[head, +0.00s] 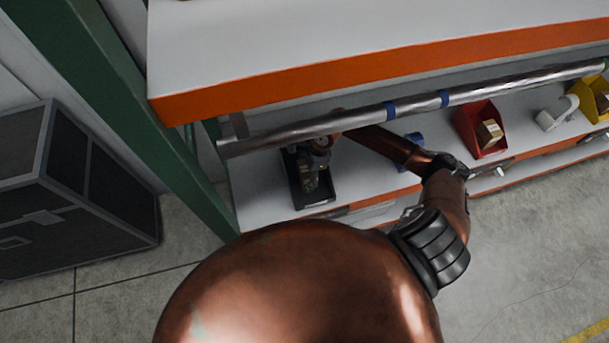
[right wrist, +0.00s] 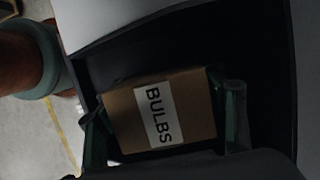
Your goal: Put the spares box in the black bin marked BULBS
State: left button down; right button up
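A brown cardboard box (right wrist: 187,100) with a white BULBS label shows in the right wrist view; I take it as the spares box. It lies within the walls of the black bin (right wrist: 262,60), slightly turned against them. My right gripper (right wrist: 166,125) has one finger at each short side of the box, close against it. In the head view the black bin (head: 318,197) stands at the left end of the lower shelf, with my right gripper (head: 312,172) down at it. The bin's own marking is not readable. My left gripper is not in view.
A metal rail (head: 415,103) with blue bands runs above the lower shelf (head: 262,190), below the orange-edged upper shelf (head: 350,77). A red bin (head: 468,126) with a box and a yellow bin (head: 590,104) stand further right. A dark case (head: 75,205) stands left.

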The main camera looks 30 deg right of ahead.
aim_at(307, 174)
jog(key=shift+o, duration=1.2)
jog(key=shift+r, duration=0.1)
jog(key=shift+r, duration=0.25)
jog(key=b+v, duration=0.1)
jog(key=v, duration=0.5)
jog(key=shift+d+r, duration=0.1)
jog(key=shift+r, duration=0.45)
